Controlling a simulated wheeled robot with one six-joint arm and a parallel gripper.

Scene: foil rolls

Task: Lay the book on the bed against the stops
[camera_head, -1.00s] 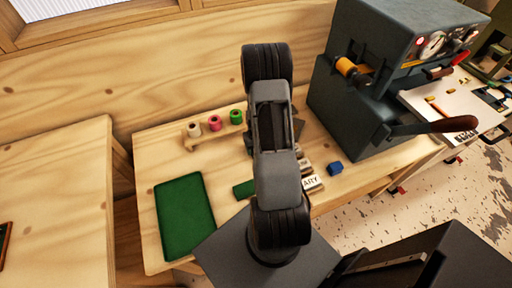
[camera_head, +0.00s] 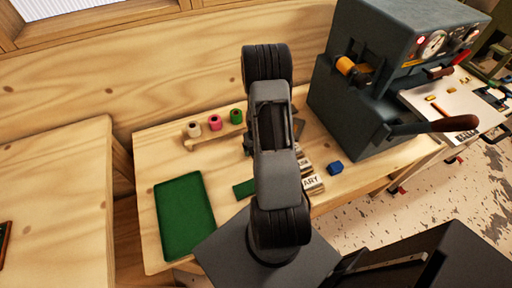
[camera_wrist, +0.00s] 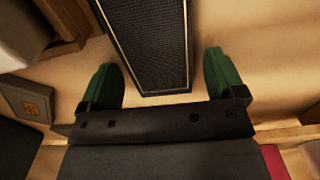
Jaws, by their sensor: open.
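My gripper (camera_wrist: 161,66) is open in the wrist view, with a green-padded finger at each side. A dark, woven-textured long block (camera_wrist: 150,40) with pale edges lies between the fingers, apart from both; I cannot tell whether it is the book. In the head view my arm hides most of the gripper. A flat dark green rectangle (camera_head: 185,217), possibly the book, lies on the left part of the wooden bench. A pale board (camera_head: 425,101) beside the grey machine at right may be the bed; its stops are not clear.
The grey press-like machine (camera_head: 365,100) with a lever stands at the back right. Cream, pink and green rolls (camera_head: 215,123) stand on a wooden rack. Lettered blocks (camera_head: 313,184) and a blue block (camera_head: 335,168) lie right of my arm. The bench front (camera_head: 225,215) is partly clear.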

